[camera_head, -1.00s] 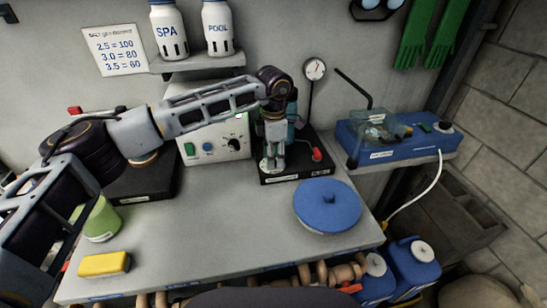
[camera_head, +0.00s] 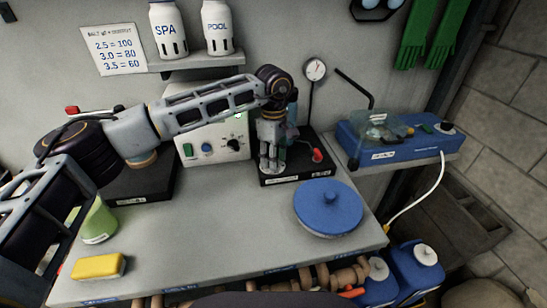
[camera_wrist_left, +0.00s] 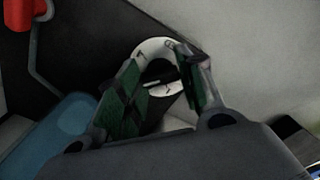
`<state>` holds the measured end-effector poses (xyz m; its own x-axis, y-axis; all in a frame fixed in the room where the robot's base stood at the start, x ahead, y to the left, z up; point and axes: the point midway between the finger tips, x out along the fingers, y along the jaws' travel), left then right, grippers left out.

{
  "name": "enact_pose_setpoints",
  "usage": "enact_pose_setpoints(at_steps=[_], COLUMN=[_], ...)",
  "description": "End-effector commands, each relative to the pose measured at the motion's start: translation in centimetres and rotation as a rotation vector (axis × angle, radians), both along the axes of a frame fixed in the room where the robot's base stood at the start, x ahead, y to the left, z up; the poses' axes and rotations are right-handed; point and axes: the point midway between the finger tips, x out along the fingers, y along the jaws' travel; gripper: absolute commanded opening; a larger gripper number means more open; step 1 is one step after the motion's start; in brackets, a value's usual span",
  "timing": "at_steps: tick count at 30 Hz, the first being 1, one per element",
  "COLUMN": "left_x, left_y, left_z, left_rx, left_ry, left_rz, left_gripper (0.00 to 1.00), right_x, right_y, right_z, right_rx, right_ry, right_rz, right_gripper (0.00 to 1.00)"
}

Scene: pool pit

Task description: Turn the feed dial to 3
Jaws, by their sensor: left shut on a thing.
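My left gripper (camera_head: 270,163) points down over the black base at the right of the bench. In the left wrist view its green-padded fingers (camera_wrist_left: 165,98) are closed around the black knob of a dial, the feed dial (camera_wrist_left: 156,76). A white ring with dark marks shows around the knob, partly covered by the fingers. The marks are too small and blurred for me to read the setting. My right gripper is not in view.
A control box (camera_head: 211,154) with a green button and black knob stands left of the gripper. A red-knobbed lever (camera_head: 317,156) and a gauge (camera_head: 315,69) are close on its right. A blue lid (camera_head: 328,208) and yellow sponge (camera_head: 98,267) lie on the bench, with bare top between.

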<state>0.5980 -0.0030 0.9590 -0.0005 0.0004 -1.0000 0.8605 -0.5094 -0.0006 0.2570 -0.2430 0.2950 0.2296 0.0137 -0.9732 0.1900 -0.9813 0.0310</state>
Motion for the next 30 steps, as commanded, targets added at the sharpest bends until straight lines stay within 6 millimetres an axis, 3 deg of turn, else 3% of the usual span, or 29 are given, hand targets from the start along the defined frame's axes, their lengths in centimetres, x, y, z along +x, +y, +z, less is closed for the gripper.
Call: enact_pose_setpoints(at_steps=[9,24,25,30], left_x=[0.1,0.1,0.1,0.1], left_y=[0.1,0.0,0.0,0.0], left_z=[0.2,0.2,0.2,0.2], left_rx=[-0.002,-0.003,-0.003,-0.002], left_ry=[-0.003,-0.004,-0.004,-0.003], left_rz=[-0.121,-0.141,-0.141,-0.141], left_gripper=[0.13,0.13,0.4,0.59], right_x=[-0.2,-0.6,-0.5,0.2], right_y=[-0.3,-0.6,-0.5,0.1], right_z=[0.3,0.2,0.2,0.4], right_rx=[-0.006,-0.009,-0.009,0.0], right_ry=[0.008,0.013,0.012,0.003], right_rz=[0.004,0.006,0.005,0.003], right_gripper=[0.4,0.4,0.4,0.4])
